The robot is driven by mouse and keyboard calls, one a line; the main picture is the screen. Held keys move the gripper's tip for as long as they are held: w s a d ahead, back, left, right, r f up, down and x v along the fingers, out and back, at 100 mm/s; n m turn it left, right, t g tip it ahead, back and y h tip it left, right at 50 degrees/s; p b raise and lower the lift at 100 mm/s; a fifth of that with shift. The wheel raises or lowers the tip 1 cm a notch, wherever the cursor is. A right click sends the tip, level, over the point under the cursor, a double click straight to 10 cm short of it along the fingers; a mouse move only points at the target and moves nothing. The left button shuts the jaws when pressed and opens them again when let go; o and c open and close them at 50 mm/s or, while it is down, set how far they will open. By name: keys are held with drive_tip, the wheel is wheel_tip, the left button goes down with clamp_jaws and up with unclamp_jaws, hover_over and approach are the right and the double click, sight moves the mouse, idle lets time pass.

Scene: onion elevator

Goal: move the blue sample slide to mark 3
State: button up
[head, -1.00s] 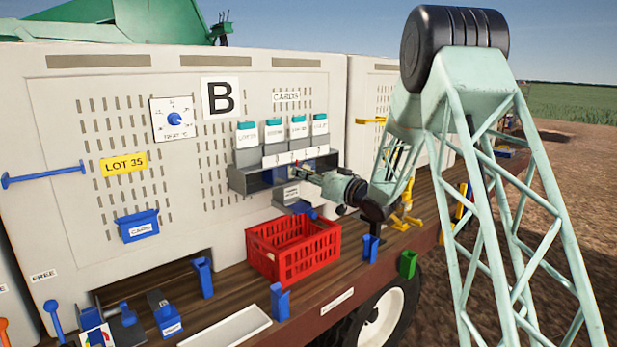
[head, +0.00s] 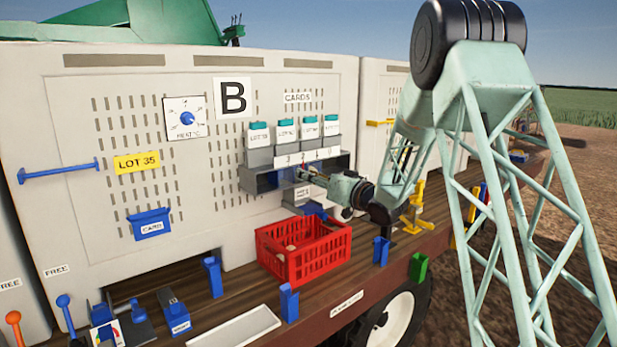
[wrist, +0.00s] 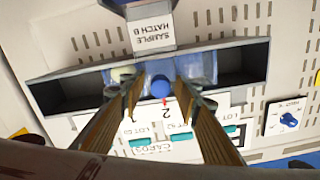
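The blue sample slide (wrist: 193,68) sits in the dark slot of the sample hatch (wrist: 58,90); blue panels show on both sides of its round blue knob (wrist: 160,88). In the wrist view, which looks upside down, a small red pointer by the knob lines up with mark 2 (wrist: 166,113). My gripper (wrist: 159,80) has its fingers on either side of the knob, with visible gaps, so it is open around it. In the head view my gripper (head: 300,173) reaches into the hatch, hiding the knob; mark 3 (head: 289,160) is left of mark 2.
Teal-topped card holders (head: 285,130) stand just above the scale. A red crate (head: 318,258) is on the deck below the hatch. A heat dial (head: 186,118) and a blue card bin (head: 151,224) are on the wall to the left. Open air lies in front of the wall.

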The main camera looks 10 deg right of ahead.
drive_tip(key=shift+s+d, duration=0.1)
drive_tip(key=v, duration=1.1)
drive_tip(key=shift+s+d, duration=0.25)
drive_tip(key=shift+s, duration=0.1)
idle(0.4)
drive_tip(key=s+d+r+m+g+h+b, duration=0.1)
drive_tip(key=s+d+g+h, duration=0.15)
drive_tip(key=s, duration=0.65)
drive_tip(key=s+d+r+m+g+h+b, duration=0.15)
drive_tip(key=s+h, duration=0.25)
drive_tip(key=s, duration=0.4)
drive_tip(key=s+d+m+g+h+b, duration=0.1)
drive_tip(key=s+d+h+b, duration=0.2)
drive_tip(key=s, duration=0.6)
drive_tip(key=s+a+f+g, duration=0.2)
drive_tip(key=s+f, duration=0.1)
drive_tip(key=s, duration=1)
drive_tip(key=s+a+f+g+b, duration=0.1)
drive_tip(key=s+a+f+g, duration=0.1)
drive_tip(key=s, duration=1.1)
drive_tip(key=s+a+f+g+b, duration=0.1)
drive_tip(key=s+a+f+g, duration=0.1)
drive_tip(key=s, duration=1.1)
wheel_tip(320, 180, down, 2)
drive_tip(key=shift+s+a+f+n, duration=0.15)
drive_tip(key=shift+s+a+n, duration=0.25)
drive_tip(key=shift+a, duration=0.5)
